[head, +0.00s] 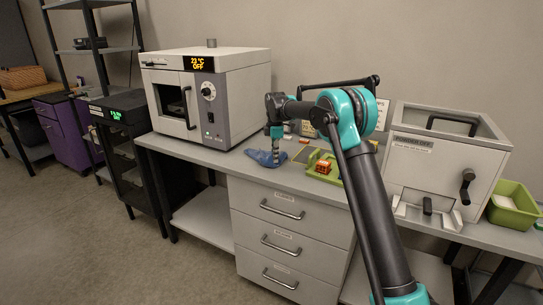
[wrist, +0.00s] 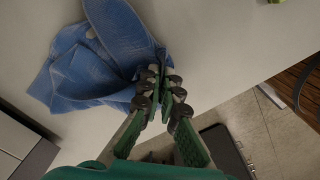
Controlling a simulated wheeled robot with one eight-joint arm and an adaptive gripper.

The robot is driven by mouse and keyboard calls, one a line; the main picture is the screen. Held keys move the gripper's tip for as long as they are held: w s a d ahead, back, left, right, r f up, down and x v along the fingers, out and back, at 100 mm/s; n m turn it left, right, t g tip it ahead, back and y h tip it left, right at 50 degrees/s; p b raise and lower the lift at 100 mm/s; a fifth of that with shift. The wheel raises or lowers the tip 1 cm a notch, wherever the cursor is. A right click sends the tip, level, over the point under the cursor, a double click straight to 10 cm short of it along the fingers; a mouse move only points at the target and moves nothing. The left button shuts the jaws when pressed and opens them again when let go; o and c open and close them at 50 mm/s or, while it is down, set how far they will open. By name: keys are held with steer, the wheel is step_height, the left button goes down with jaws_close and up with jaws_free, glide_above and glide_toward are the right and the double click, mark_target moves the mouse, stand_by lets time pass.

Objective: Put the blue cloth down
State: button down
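The blue cloth (head: 262,158) lies crumpled on the grey bench top, in front of the oven's right side. In the wrist view the blue cloth (wrist: 90,72) spreads over the upper left and its edge runs to the fingertips. My gripper (head: 275,148) points down at the cloth from above. In the wrist view my gripper (wrist: 164,82) has its fingertips close together, with a fold of cloth between them. Most of the cloth appears to rest on the bench. The exact pinch is partly hidden by the fingers.
The oven (head: 208,95), showing 23 °C OFF, stands left of the cloth. A green tray (head: 333,178) with an orange block lies to the right. Beyond are a grey machine (head: 440,160) and a green bin (head: 513,204). Bare bench top (head: 222,157) shows left of the cloth.

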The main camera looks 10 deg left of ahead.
steer(key=c, duration=1.3)
jaws_free()
steer(key=shift+s+d+r+p, duration=0.1)
steer(key=shift+s+r+p, duration=0.1)
steer(key=shift+r+p, duration=0.2)
steer(key=shift+s+d+r+p, duration=0.15)
steer(key=shift+r+p, duration=0.1)
steer(key=shift+r, duration=0.2)
steer(key=s+r, duration=0.1)
steer(key=r, duration=0.1)
steer(key=s+r, duration=0.1)
steer(key=r, duration=0.2)
steer(key=s+d+r, duration=0.1)
steer(key=r, duration=0.2)
steer(key=shift+s+r, duration=0.1)
steer(key=shift+s, duration=0.05)
steer(key=shift+a+f+b, duration=0.2)
steer(key=shift+b, duration=0.2)
steer(key=c, duration=0.5)
steer(key=f, duration=0.2)
steer(key=a+f, duration=0.1)
steer(key=f, duration=0.1)
steer(key=shift+a, duration=0.1)
jaws_close()
steer(key=shift+f, duration=0.5)
